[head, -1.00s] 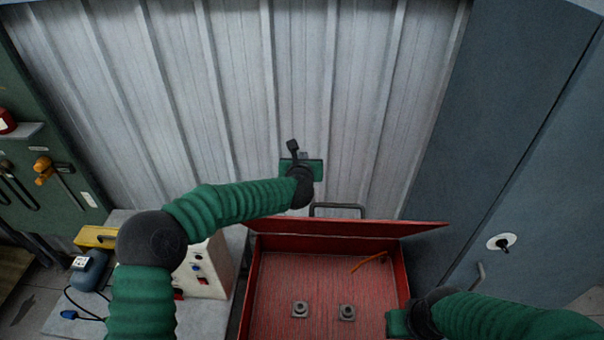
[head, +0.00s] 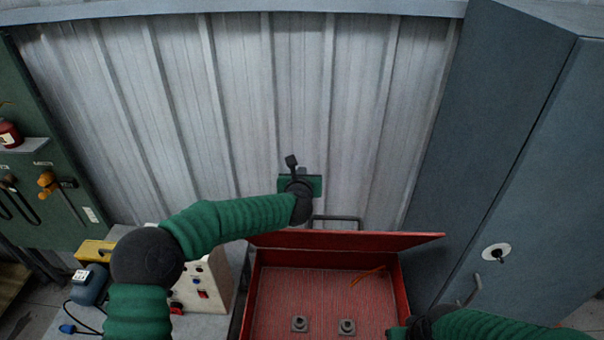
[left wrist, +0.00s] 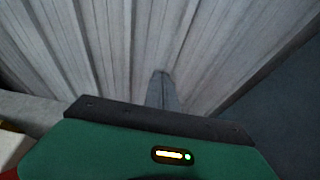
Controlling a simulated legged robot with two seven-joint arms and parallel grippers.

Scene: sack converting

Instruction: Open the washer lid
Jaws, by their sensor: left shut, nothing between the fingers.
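The washer is a red open-topped box (head: 402,284) at the bottom centre of the head view. Its red lid (head: 345,241) stands raised along the back edge, seen nearly edge-on, with a dark bar handle (head: 337,218) behind it. The inside shows a ribbed reddish floor. My left gripper (head: 300,187) is above and behind the lid, near the wall and apart from the handle. Its fingers (left wrist: 162,90) are shut and empty in the left wrist view. My right gripper (head: 398,333) is at the box's right side, mostly cut off; its fingers cannot be made out.
Two grey fittings (head: 300,324) (head: 347,326) and an orange strip (head: 367,276) are inside the box. A corrugated wall (head: 350,100) stands behind. A blue-grey cabinet (head: 480,150) is at right. A bench with a control box (head: 205,285) is at left.

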